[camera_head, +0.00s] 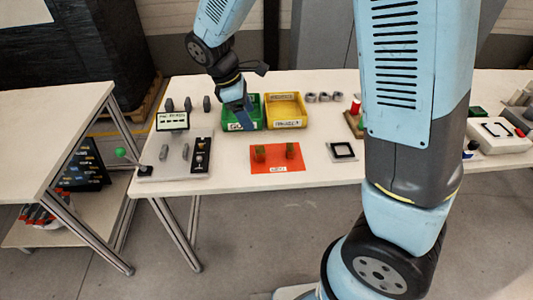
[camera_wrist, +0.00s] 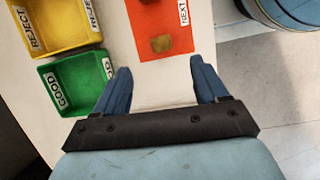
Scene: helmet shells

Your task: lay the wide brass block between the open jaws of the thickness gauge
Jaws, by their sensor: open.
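Two small brownish blocks, a left block (camera_head: 260,153) and a right block (camera_head: 291,150), stand on the orange mat marked NEXT (camera_head: 276,167). I cannot tell which is the wide brass one. My gripper (camera_head: 243,104) is over the green bin. In the wrist view my gripper (camera_wrist: 160,72) is open and empty, short of the mat.
A green GOOD bin (camera_head: 239,125) and a yellow REJECT bin (camera_head: 285,123) stand behind the mat. Several dark upright pieces (camera_head: 187,104) stand behind the gauge. A black-framed square (camera_head: 342,151) lies right of the mat. A green-knobbed stick (camera_head: 119,152) is at the gauge's left.

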